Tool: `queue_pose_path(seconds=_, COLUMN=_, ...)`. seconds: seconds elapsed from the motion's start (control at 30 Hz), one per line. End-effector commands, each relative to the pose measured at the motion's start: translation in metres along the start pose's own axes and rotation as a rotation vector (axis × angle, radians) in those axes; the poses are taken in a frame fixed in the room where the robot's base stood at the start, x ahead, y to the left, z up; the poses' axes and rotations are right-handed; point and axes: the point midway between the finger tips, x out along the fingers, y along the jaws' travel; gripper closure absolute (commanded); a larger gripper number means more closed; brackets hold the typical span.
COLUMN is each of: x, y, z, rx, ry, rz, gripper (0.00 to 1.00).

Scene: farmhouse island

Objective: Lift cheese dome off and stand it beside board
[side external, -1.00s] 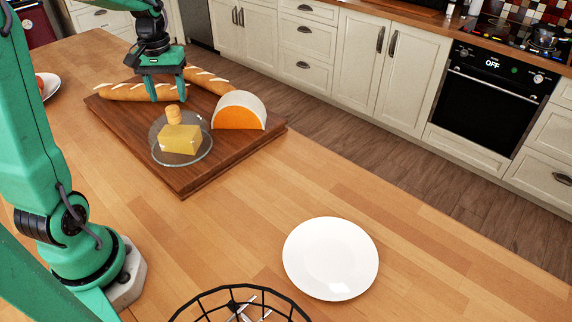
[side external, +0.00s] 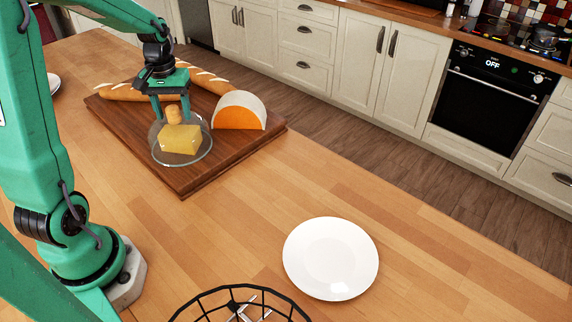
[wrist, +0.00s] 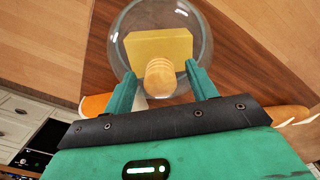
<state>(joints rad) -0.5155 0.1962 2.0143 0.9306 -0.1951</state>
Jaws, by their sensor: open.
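The clear glass cheese dome (side external: 200,150) stands upright on the dark wooden board (side external: 178,184), over a yellow block of cheese (side external: 180,139). Its wooden knob (side external: 173,114) is on top. My gripper (side external: 172,118) is open, with its two green fingers lowered at either side of the knob. In the wrist view the knob (wrist: 160,78) lies between the fingertips (wrist: 160,80), with a gap visible on each side. The dome's rim (wrist: 118,38) circles the cheese in that view.
An orange cheese wedge with a pale rind (side external: 238,118) sits right of the dome, and baguettes (side external: 130,92) lie behind. A white plate (side external: 330,258) and a black wire basket (side external: 240,290) are in front. Bare wooden counter (side external: 235,205) lies between board and plate.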

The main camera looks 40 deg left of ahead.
Motion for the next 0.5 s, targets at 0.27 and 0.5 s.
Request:
queue_pose_path(seconds=0.27, x=-0.0003, y=0.0000, z=0.0001, rx=0.000, ry=0.000, rz=0.000, gripper=0.43)
queue_pose_path(seconds=0.5, x=-0.0003, y=0.0000, z=0.0000, rx=0.000, ry=0.000, rz=0.000, gripper=0.78)
